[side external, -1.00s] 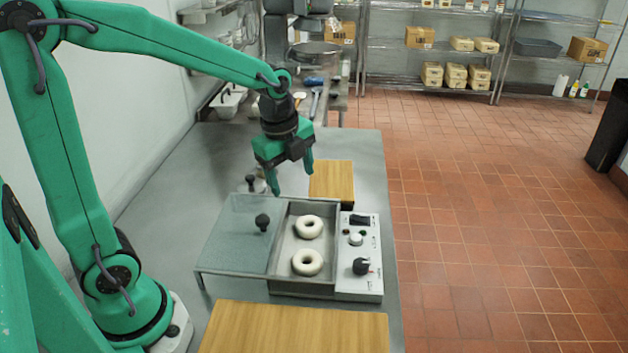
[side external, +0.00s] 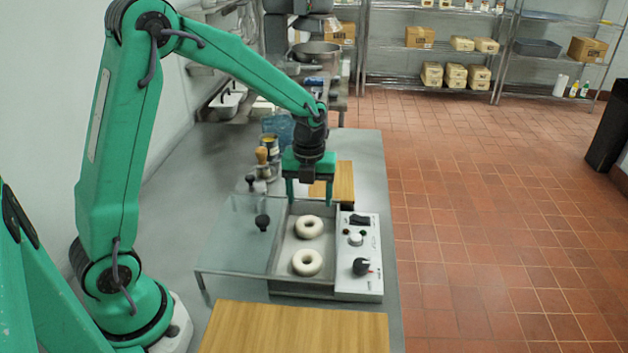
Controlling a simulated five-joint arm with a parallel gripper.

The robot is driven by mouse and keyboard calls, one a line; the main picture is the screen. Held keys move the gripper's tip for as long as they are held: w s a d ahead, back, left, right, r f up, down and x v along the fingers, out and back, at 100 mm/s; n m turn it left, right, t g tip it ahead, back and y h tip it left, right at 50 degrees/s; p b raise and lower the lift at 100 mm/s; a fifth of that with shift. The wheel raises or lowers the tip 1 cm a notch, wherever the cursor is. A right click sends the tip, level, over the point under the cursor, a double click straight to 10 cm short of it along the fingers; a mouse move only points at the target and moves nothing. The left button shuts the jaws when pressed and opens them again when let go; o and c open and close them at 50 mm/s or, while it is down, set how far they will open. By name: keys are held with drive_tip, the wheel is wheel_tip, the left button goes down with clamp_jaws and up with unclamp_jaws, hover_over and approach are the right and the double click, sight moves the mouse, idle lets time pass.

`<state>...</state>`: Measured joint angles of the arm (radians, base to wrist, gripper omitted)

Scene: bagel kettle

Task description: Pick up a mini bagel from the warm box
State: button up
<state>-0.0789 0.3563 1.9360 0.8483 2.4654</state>
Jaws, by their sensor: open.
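Two pale mini bagels lie in the open part of the warm box (side external: 283,247). The far bagel (side external: 309,227) is close to the back wall and the near bagel (side external: 307,263) is closer to the front. A clear lid (side external: 232,252) with a black knob (side external: 262,222) sits to the left of the opening. My gripper (side external: 310,201) is open and empty, pointing down over the back edge of the box, just behind and above the far bagel. The fingers look apart from both bagels.
A control panel (side external: 359,277) with knobs forms the box's right side. A wooden board (side external: 295,330) lies in front and a smaller one (side external: 341,184) behind. The steel table's left side is clear.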

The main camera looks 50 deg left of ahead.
sight(309, 219)
drive_tip(key=shift+s+f, duration=0.15)
drive_tip(key=shift+f, duration=3.7)
drive_tip(key=shift+c, duration=0.5)
drive_tip(key=c, duration=0.5)
drive_tip(key=shift+r, duration=0.15)
drive_tip(key=shift+r, duration=0.85)
wheel_tip(309, 219, up, 2)
drive_tip(key=shift+r, duration=0.25)
drive_tip(key=s+d+r, duration=0.1)
drive_tip(key=d+r, duration=0.1)
drive_tip(key=d, duration=0.1)
drive_tip(key=s+d+r, duration=0.2)
drive_tip(key=d, duration=0.2)
drive_tip(key=s+d+r, duration=0.2)
drive_tip(key=d, duration=0.1)
drive_tip(key=shift+s+d+r, duration=0.1)
drive_tip(key=shift+d+r, duration=0.1)
drive_tip(key=shift+r, duration=0.1)
